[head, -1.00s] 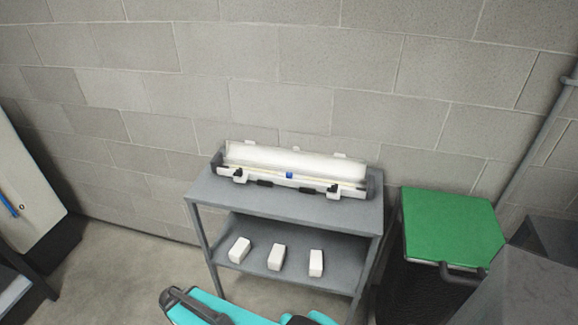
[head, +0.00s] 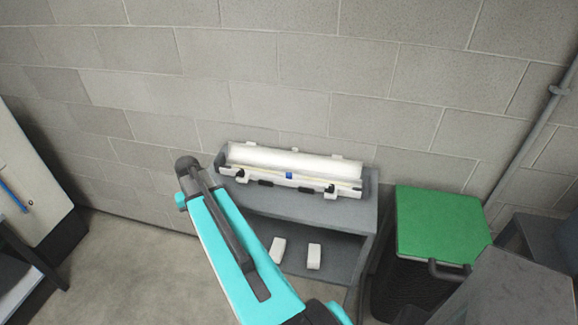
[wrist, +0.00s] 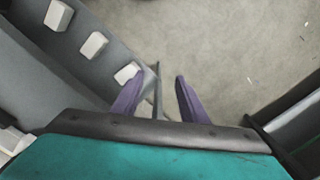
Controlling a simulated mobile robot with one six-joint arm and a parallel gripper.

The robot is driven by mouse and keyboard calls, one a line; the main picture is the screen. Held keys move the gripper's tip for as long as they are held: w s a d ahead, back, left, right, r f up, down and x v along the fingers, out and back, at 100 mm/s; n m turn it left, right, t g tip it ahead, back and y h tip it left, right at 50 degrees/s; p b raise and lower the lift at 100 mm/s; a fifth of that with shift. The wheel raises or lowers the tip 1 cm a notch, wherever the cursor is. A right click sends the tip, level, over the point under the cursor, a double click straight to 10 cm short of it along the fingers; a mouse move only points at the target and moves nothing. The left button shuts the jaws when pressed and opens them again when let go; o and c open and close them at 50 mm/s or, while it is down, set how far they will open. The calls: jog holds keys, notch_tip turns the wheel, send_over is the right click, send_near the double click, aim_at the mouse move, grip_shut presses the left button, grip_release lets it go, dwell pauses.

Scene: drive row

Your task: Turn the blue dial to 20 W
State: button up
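No blue dial can be made out clearly, and no watt scale is readable. A small blue part (head: 289,176) sits on the front of a long white device (head: 300,158) on top of the grey cart (head: 290,207); whether it is a dial I cannot tell. My gripper (wrist: 159,80) shows in the wrist view as two purple fingers spread apart with nothing between them. It points down towards the floor beside the cart's lower shelf. In the head view my teal arm rises in front of the cart's left side, and the fingers are not visible.
White blocks (head: 314,256) lie on the cart's lower shelf, and they also show in the wrist view (wrist: 93,44). A green-lidded bin (head: 440,225) stands right of the cart. A block wall (head: 300,60) is behind. A white cabinet with a blue handle (head: 12,196) is at far left.

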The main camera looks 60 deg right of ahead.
jog(key=s+d+r+m, duration=0.1)
jog(key=d+r, duration=0.2)
jog(key=d, duration=0.2)
jog(key=s+d+r+m, duration=0.1)
jog(key=d+r, duration=0.3)
jog(key=d, duration=0.2)
jog(key=s+d+r+m, duration=0.1)
jog(key=d+r, duration=0.2)
jog(key=d, duration=0.2)
jog(key=shift+s+d+r+m+p, duration=0.15)
jog(key=shift+s+r+m+p, duration=0.15)
jog(key=shift+s+p, duration=0.05)
jog(key=s+d+r+m, duration=0.2)
jog(key=s+d+r, duration=0.3)
jog(key=d, duration=0.3)
notch_tip(320, 180, up, 5)
jog(key=m, duration=0.2)
send_over(288, 173)
jog(key=shift+s+r+t, duration=0.15)
jog(key=shift+s+t, duration=0.05)
jog(key=shift+t, duration=0.1)
jog(key=shift+f+b, duration=3.95)
jog(key=shift+f, duration=2.95)
jog(key=shift+c, duration=0.5)
grip_shut()
